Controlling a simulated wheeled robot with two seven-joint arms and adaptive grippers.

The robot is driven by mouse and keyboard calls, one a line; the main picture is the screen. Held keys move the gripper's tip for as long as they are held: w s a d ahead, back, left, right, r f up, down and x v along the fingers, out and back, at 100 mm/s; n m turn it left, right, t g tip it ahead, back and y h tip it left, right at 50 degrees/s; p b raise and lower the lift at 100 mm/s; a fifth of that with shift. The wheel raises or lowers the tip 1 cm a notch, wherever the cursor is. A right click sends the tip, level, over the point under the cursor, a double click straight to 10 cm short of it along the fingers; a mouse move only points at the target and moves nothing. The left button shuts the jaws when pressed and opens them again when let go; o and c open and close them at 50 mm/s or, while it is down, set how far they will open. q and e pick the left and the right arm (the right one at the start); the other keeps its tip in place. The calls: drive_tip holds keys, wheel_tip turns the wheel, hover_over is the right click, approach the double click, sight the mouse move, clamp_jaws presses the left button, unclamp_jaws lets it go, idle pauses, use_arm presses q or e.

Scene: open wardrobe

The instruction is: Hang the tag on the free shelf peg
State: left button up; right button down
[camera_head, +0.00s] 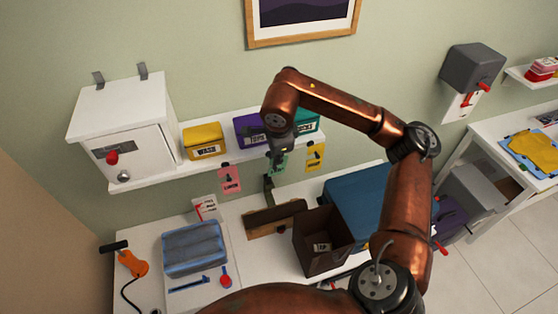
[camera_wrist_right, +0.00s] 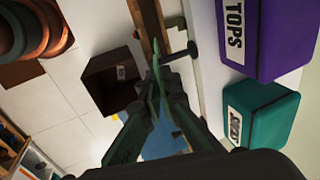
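The green tag (camera_head: 281,161) shows partly behind my right gripper (camera_head: 279,147) in the head view, just below the shelf's front edge. In the right wrist view the tag (camera_wrist_right: 154,72) is a thin, nearly edge-on green piece at the fingertips of my right gripper (camera_wrist_right: 164,88), which looks shut on it. A dark shelf peg (camera_wrist_right: 180,53) sticks out close beside the fingertips; no tag is seen on it. A pink tag (camera_head: 229,180) and a yellow tag (camera_head: 315,155) hang under the shelf (camera_head: 165,177) on either side. My left gripper is out of view.
Yellow, purple (camera_head: 246,128) and teal (camera_head: 308,121) boxes stand on the shelf, beside a white cabinet (camera_head: 137,150). Below are a brown open bin (camera_head: 322,242), a wooden rack (camera_head: 262,229) with an upright dark piece, and a blue folded item (camera_head: 195,247).

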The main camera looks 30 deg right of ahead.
drive_tip(key=shift+w+d, duration=0.1)
drive_tip(key=shift+w, duration=0.25)
drive_tip(key=shift+w+a+p, duration=0.15)
drive_tip(key=shift+a+p, duration=0.25)
drive_tip(key=shift+a, duration=0.05)
drive_tip(key=shift+a+f+b, duration=0.15)
drive_tip(key=shift+f+b, duration=0.25)
drive_tip(key=shift+f, duration=0.05)
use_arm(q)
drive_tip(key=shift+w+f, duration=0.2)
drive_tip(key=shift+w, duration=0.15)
use_arm(e)
drive_tip(key=shift+f, duration=0.25)
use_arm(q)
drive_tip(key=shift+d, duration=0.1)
use_arm(e)
drive_tip(key=c, duration=2.6)
unclamp_jaws()
drive_tip(key=shift+c, duration=0.2)
drive_tip(key=o, duration=0.6)
drive_tip(key=shift+c, duration=0.2)
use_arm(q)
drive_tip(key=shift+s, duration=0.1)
use_arm(e)
drive_tip(key=o, duration=0.5)
